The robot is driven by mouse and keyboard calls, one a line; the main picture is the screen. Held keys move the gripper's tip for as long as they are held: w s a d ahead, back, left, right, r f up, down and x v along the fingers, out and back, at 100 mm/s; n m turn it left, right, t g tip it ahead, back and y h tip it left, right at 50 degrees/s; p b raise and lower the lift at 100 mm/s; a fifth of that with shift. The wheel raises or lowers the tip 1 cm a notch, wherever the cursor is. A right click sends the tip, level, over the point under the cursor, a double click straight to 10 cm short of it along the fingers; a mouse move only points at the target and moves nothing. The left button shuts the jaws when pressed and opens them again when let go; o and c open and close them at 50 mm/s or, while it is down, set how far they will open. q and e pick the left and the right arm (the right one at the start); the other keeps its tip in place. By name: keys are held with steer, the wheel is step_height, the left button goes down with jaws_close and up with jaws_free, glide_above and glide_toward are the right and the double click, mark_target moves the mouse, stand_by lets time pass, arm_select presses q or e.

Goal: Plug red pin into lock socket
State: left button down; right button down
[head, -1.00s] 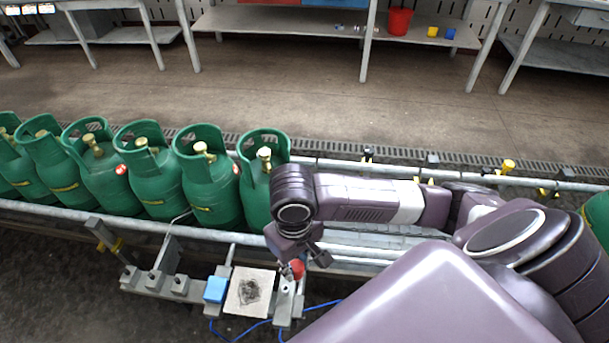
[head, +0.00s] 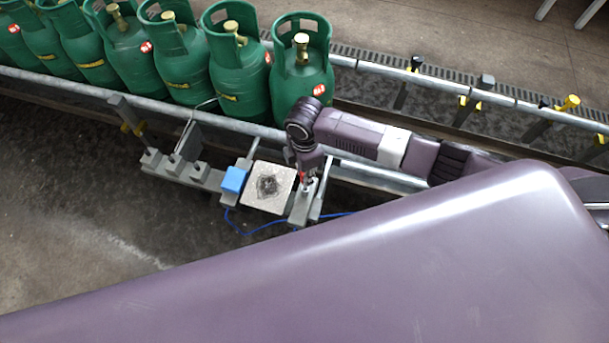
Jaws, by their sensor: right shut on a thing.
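My right gripper (head: 306,176) points down over the grey bracket at the right end of the fixture. It is shut on the red pin (head: 303,177), of which only a small red sliver shows between the fingers. The lock socket appears to be on that grey bracket (head: 301,205), just below the gripper. The wrist and fingers hide the pin's tip, so I cannot tell whether it is in the socket or above it. My left gripper is not in view.
Several green gas cylinders (head: 300,85) stand in a row on the conveyor behind the arm. A blue box (head: 234,180) and a pale plate with a dark smudge (head: 287,201) sit left of the bracket. A blue cable (head: 246,233) hangs below. Yellow-tipped posts (head: 571,102) line the far rail.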

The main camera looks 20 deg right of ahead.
steer(key=shift+w+f, duration=0.1)
steer(key=shift+f, duration=0.2)
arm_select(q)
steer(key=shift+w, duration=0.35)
arm_select(e)
steer(key=shift+n, duration=0.3)
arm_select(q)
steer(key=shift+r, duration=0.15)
